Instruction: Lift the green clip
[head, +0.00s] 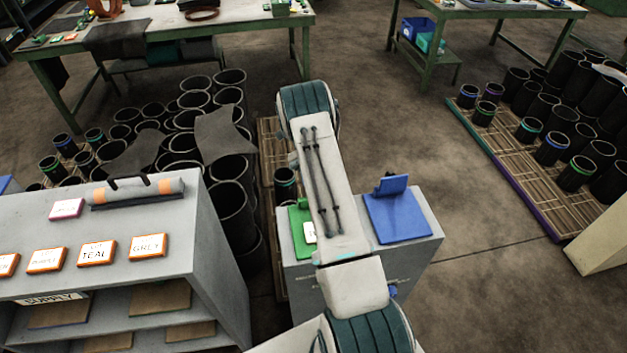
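A green flat piece (301,238) lies on the left part of the top of a grey block (425,245). A small raised green part (303,204) shows at its back edge, and a white label (310,232) lies at its right side. My arm crosses in front and hides the rest, so I cannot tell which green part is the clip. My gripper is not visible; the arm rises to its teal joint and its far end is hidden behind it.
A blue pad (400,222) with a raised blue piece (391,185) lies on the block's right side. A grey shelf unit (225,285) with labels stands left. Black sleeves (232,205) crowd behind it; more stand on a pallet (520,175) at right. Floor between is clear.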

